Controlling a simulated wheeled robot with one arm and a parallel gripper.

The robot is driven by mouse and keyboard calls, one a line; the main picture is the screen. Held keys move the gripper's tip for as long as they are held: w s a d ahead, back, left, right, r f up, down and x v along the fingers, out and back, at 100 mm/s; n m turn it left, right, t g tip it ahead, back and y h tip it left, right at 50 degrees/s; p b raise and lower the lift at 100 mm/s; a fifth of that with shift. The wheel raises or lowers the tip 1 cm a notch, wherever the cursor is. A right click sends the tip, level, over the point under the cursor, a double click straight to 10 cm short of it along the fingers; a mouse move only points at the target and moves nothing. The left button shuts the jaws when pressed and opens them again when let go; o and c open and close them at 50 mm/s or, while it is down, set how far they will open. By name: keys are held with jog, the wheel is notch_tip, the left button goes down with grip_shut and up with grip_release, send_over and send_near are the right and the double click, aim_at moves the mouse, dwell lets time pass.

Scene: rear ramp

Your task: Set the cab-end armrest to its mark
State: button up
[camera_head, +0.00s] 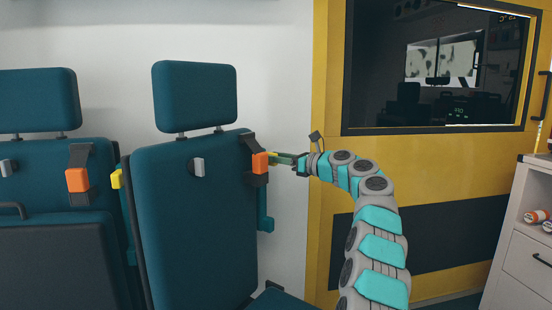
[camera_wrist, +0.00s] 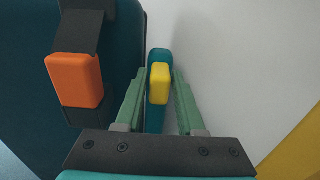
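The cab-end seat (camera_head: 195,215) is teal and stands beside the yellow bulkhead. A teal armrest part (camera_head: 265,222) shows low along its right edge. In the wrist view a narrow teal armrest piece (camera_wrist: 155,120) carries a yellow block (camera_wrist: 159,83). My gripper (camera_head: 280,158) is at the seat's upper right edge, just right of an orange buckle (camera_head: 260,163). In the wrist view my gripper (camera_wrist: 160,76) is open, with one green finger on each side of the yellow block. Narrow gaps seem to show between fingers and block. I cannot make out the armrest's mark.
The orange buckle (camera_wrist: 74,80) on its black strap is close left of my fingers. White wall lies to their right. A second teal seat (camera_head: 50,160) with a yellow block (camera_head: 117,179) is at left. A dark window (camera_head: 380,70) and white cabinet (camera_head: 524,245) are at right.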

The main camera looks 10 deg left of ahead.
grip_shut()
dwell(1.0)
